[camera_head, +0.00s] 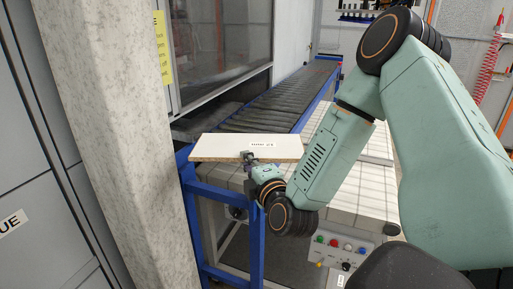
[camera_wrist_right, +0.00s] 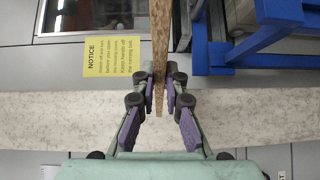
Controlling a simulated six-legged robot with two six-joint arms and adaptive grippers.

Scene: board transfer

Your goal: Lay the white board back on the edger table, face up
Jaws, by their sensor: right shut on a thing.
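The white board (camera_head: 215,148) has a brown particle edge and a small printed label on its visible white face. My right gripper (camera_head: 248,158) is shut on the board's near edge. In the right wrist view, the board (camera_wrist_right: 160,38) shows edge-on as a brown strip between the purple finger pads of my right gripper (camera_wrist_right: 160,80). In the head view the board appears over the blue-framed end of the edger table (camera_head: 375,204), which has a pale gridded top. Whether the board touches anything below is unclear. My left gripper is out of view.
A roller conveyor (camera_head: 270,108) runs back behind the board. A speckled pale column (camera_head: 120,140) stands close on the left, near a yellow notice (camera_head: 162,48). A control panel with coloured buttons (camera_head: 340,247) is at the table's front. My right arm hides part of the tabletop.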

